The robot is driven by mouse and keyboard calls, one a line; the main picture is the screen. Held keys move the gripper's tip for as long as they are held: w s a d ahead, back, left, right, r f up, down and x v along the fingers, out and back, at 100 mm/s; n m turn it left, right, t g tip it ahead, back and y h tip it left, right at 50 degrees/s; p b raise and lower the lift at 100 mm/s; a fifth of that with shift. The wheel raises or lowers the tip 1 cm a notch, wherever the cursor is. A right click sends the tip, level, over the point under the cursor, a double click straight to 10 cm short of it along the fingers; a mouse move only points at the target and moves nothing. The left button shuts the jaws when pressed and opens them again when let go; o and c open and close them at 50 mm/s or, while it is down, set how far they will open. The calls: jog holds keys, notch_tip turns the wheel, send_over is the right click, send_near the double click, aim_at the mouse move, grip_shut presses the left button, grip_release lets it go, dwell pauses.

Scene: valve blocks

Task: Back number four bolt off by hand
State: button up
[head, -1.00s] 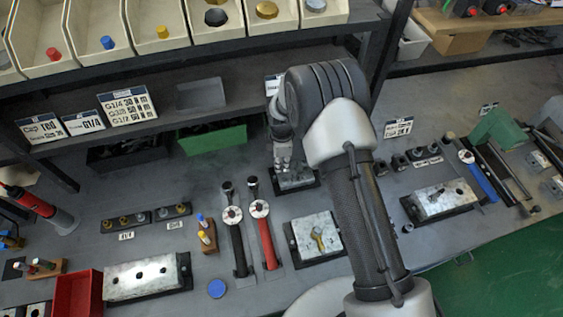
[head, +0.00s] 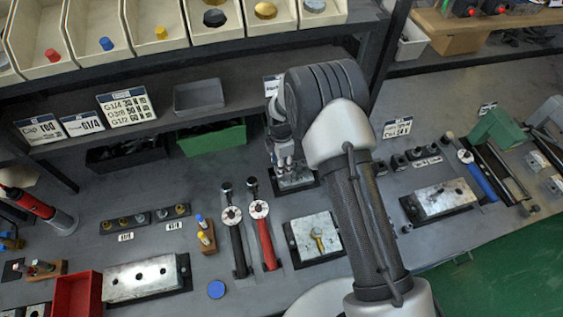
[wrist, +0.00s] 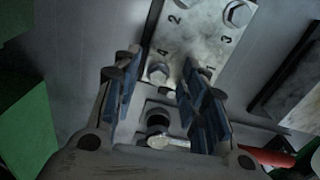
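The valve block is a pale metal plate with stamped numbers, in the wrist view (wrist: 203,40) and under my gripper in the head view (head: 296,180). The number four bolt (wrist: 158,72) is a grey hex head next to the stamped 4. My gripper (wrist: 159,60) is open, with one blue-padded finger left of this bolt and one right of it. A gap shows between the bolt and each finger, and the depth of the tips is hard to judge. Number three's bolt (wrist: 238,14) sits at the top. In the head view my arm hides part of the gripper (head: 284,163).
A green bin (head: 213,138) stands behind and left of the block. Two torque wrenches, black (head: 238,245) and red (head: 267,240), lie in front. A second block with a brass fitting (head: 315,242) is nearby. A low shelf overhangs behind.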

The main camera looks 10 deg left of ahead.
notch_tip(320, 180, up, 12)
dwell(0.6)
